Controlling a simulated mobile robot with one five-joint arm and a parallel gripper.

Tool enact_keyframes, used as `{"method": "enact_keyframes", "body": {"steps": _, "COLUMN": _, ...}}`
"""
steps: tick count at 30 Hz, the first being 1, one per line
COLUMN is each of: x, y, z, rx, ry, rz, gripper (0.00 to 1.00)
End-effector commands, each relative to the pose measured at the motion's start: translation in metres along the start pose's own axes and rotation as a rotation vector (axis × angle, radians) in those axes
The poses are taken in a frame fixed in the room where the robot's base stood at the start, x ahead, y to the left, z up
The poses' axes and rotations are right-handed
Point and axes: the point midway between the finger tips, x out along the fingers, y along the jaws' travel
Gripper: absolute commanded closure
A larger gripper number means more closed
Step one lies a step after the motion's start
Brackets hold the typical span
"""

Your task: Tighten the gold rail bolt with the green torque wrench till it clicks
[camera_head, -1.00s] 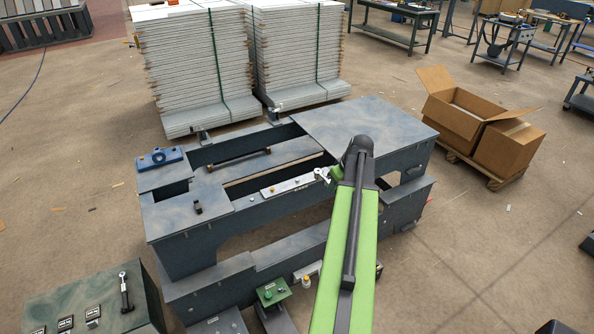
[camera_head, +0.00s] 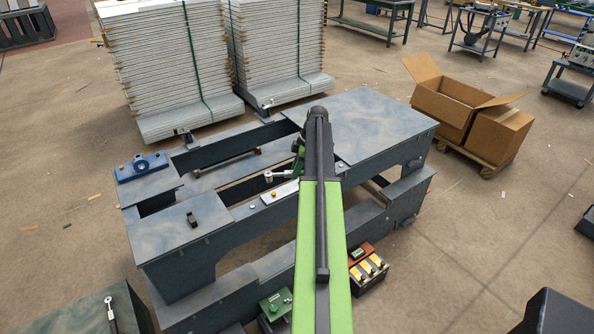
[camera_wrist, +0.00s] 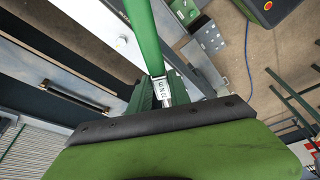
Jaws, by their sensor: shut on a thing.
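My gripper (camera_wrist: 165,95) is shut on the green torque wrench (camera_wrist: 146,40). A white label with "N m" lettering shows on the wrench beside the jaws. In the head view my arm hides most of the gripper. The wrench's silver head (camera_head: 268,177) sticks out left of the arm, just behind the pale plate on the bench's front rail. A small gold spot, likely the gold rail bolt (camera_head: 275,191), shows on this plate (camera_head: 287,189). The head appears apart from it, but its height is unclear. I cannot make out the bolt in the wrist view.
The dark steel bench (camera_head: 365,125) has open slots between its rails. A blue block (camera_head: 143,167) sits at its left. A green box (camera_head: 276,304) and a battery-like unit (camera_head: 369,268) are in front. Open cardboard boxes (camera_head: 462,105) stand right; stacked panels (camera_head: 170,65) stand behind.

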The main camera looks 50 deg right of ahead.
Motion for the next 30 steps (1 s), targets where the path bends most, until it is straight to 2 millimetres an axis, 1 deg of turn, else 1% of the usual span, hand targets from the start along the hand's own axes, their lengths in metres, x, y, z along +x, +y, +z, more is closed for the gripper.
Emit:
{"method": "enact_keyframes", "body": {"steps": 3, "x": 0.004, "y": 0.000, "z": 0.011, "rx": 0.011, "ry": 0.000, "rz": 0.004, "gripper": 1.00}}
{"method": "enact_keyframes", "body": {"steps": 9, "x": 0.018, "y": 0.001, "z": 0.025, "rx": 0.024, "ry": 0.000, "rz": 0.008, "gripper": 1.00}}
{"method": "enact_keyframes", "body": {"steps": 21, "x": 0.046, "y": 0.002, "z": 0.040, "rx": 0.030, "ry": 0.000, "rz": 0.011, "gripper": 1.00}}
{"method": "enact_keyframes", "body": {"steps": 24, "x": 0.042, "y": 0.002, "z": 0.039, "rx": 0.031, "ry": 0.000, "rz": 0.011, "gripper": 1.00}}
{"method": "enact_keyframes", "body": {"steps": 30, "x": 0.041, "y": 0.001, "z": 0.040, "rx": 0.031, "ry": 0.000, "rz": 0.011, "gripper": 1.00}}
